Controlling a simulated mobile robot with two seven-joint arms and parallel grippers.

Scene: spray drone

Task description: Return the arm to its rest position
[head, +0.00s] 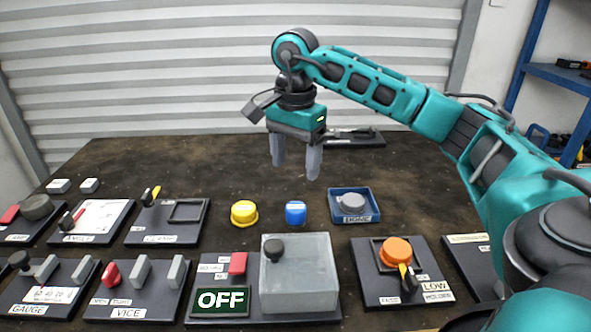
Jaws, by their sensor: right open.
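My right arm (375,85) comes in from the right edge in teal and black. Its gripper (294,166) hangs above the dark table (190,160), fingers pointing down. The two grey fingers are apart, with nothing between them. The gripper is above and behind the yellow knob (244,213) and the blue knob (295,212), touching neither. My left gripper is not in view.
A blue tray (374,215) holds a grey round part (353,201). In front stand a clear box (326,290) by an OFF sign (220,301), an orange knob (396,251) on a panel, and several panels at left. The table's back left is clear.

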